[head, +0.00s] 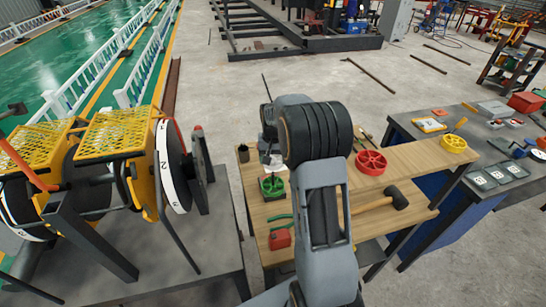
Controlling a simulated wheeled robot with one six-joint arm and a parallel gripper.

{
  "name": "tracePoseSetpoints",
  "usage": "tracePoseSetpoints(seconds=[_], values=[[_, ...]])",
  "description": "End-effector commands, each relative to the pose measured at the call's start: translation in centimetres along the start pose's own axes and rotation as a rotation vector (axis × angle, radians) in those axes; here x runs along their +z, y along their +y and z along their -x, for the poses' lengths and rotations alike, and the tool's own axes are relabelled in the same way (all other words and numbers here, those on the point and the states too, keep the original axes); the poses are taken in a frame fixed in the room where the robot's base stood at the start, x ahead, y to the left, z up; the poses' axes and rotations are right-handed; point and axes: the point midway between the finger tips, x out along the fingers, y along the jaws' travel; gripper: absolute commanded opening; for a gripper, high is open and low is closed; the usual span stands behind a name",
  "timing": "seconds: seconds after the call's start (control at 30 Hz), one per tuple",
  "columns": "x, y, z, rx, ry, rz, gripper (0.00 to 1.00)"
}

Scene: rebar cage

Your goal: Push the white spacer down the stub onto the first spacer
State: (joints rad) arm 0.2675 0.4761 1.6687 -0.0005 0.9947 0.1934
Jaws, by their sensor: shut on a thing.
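A green wheel-shaped spacer (272,186) lies on the left part of the wooden bench top, in the head view. A thin dark rod (267,88) shows above my arm, in line with the green spacer; I cannot tell whether it is the stub. My gripper (270,152) is just above the green spacer, small and partly hidden by my arm. It is shut on a small whitish piece (275,163), which looks like the white spacer. Whether this piece touches the green spacer cannot be made out.
A red wheel (370,162), a hammer (398,198) and a red box (280,238) lie on the wooden bench (415,158). A yellow wheel (453,143) lies at its right end. A yellow-guarded machine (125,130) stands left; a dark workbench stands right.

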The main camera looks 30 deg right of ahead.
Motion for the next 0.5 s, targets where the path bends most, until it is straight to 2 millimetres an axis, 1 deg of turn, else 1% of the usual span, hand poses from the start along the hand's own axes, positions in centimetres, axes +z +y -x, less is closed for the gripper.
tracePoseSetpoints(seconds=[0.03,0.2,0.33,0.5], values=[[0.0,0.0,-0.8,0.0,-0.001,0.0,0.42],[0.0,0.0,-2.2,0.0,-0.001,0.0,0.42],[0.0,0.0,-2.7,0.0,-0.001,0.0,0.42],[0.0,0.0,-2.8,0.0,0.0,0.0,0.42]])
